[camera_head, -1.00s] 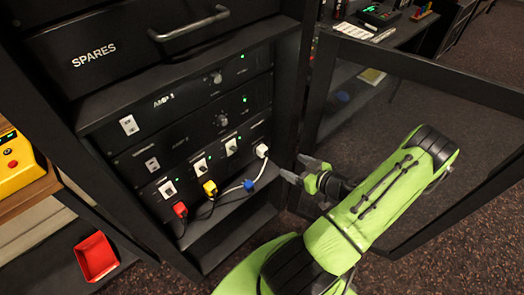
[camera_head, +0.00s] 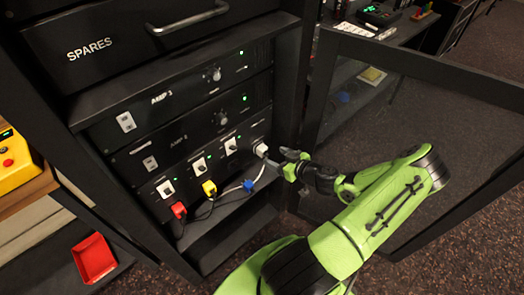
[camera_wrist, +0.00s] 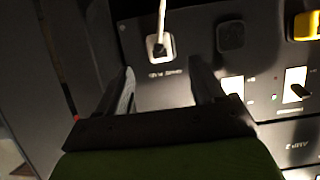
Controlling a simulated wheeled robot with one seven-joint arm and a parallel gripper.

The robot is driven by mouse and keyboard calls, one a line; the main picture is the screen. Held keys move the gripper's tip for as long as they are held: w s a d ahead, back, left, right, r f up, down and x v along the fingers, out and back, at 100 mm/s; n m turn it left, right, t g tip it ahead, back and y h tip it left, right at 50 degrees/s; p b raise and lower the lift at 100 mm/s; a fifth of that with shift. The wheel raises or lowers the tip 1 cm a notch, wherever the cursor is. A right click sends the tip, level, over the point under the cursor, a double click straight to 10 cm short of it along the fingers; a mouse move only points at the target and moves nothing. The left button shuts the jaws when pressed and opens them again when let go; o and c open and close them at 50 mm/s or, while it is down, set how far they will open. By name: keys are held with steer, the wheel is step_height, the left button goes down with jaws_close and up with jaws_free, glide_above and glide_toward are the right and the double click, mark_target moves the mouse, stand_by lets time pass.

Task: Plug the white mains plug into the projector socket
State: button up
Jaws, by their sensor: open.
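The white mains plug (camera_head: 262,150) is at the rightmost place on the lowest panel of the rack, with its white cable running down to the left. In the wrist view the plug (camera_wrist: 160,46) sits at a pale socket with small lettering beside it that I cannot read. I cannot tell how deep it is in. My gripper (camera_head: 286,160) is open just right of the plug. In the wrist view my gripper's fingers (camera_wrist: 165,84) stand apart and empty, short of the plug, one to each side of its line.
A red plug (camera_head: 179,210) and a yellow plug (camera_head: 209,188) sit in the same panel. A blue plug (camera_head: 248,185) is low near the shelf. A dark square socket (camera_wrist: 230,36) beside the white plug looks empty.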

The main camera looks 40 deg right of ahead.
mark_target(265, 152)
steer(key=b+x, duration=0.2)
steer(key=x, duration=0.4)
steer(key=shift+f, duration=0.15)
steer(key=shift+w, duration=0.5)
stand_by(0.4)
steer(key=c, duration=1.1)
steer(key=o, duration=1.4)
steer(key=shift+s, duration=0.15)
